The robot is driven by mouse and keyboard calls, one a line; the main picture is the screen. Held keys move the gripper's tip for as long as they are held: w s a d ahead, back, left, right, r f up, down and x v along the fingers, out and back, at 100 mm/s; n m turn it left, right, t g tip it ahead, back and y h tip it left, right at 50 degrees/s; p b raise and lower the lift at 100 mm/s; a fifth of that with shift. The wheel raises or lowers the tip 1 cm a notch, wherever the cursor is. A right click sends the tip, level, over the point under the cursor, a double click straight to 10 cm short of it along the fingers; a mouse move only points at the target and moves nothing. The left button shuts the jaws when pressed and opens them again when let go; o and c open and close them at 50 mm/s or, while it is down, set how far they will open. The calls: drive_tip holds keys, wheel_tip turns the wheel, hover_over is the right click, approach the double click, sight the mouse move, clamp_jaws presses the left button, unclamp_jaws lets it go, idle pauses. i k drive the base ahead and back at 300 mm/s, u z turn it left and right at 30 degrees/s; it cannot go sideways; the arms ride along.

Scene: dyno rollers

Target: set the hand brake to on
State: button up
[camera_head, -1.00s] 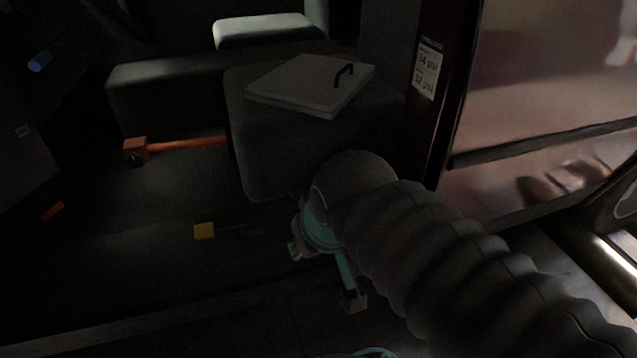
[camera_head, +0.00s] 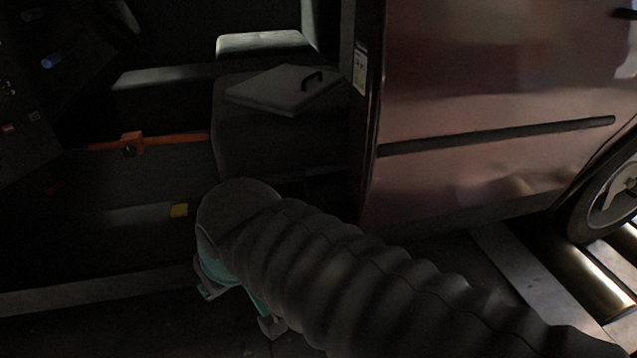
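An orange bar with a blocky orange fitting (camera_head: 132,143) lies roughly level in the dark car interior, left of the grey seat or console block. It may be the hand brake, but I cannot tell for certain. My gripper (camera_head: 240,310), teal with grey fingertips, hangs at the end of my ribbed dark arm, low and near the door sill. Its two fingertips are well apart and nothing shows between them. It is clear of the orange bar. My arm hides part of the gripper.
A flat grey lid or case with a black handle (camera_head: 287,90) rests on the dark block (camera_head: 255,140). The reddish car door panel (camera_head: 480,100) and a wheel (camera_head: 612,195) are at right.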

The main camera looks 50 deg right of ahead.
sight(277, 177)
drive_tip(key=k, duration=0.25)
drive_tip(key=z, duration=1.05)
drive_tip(key=i, duration=1)
drive_tip(key=z, duration=0.5)
drive_tip(key=k, duration=1.25)
drive_tip(key=u, duration=0.25)
drive_tip(key=i, duration=0.8)
drive_tip(key=u, duration=0.25)
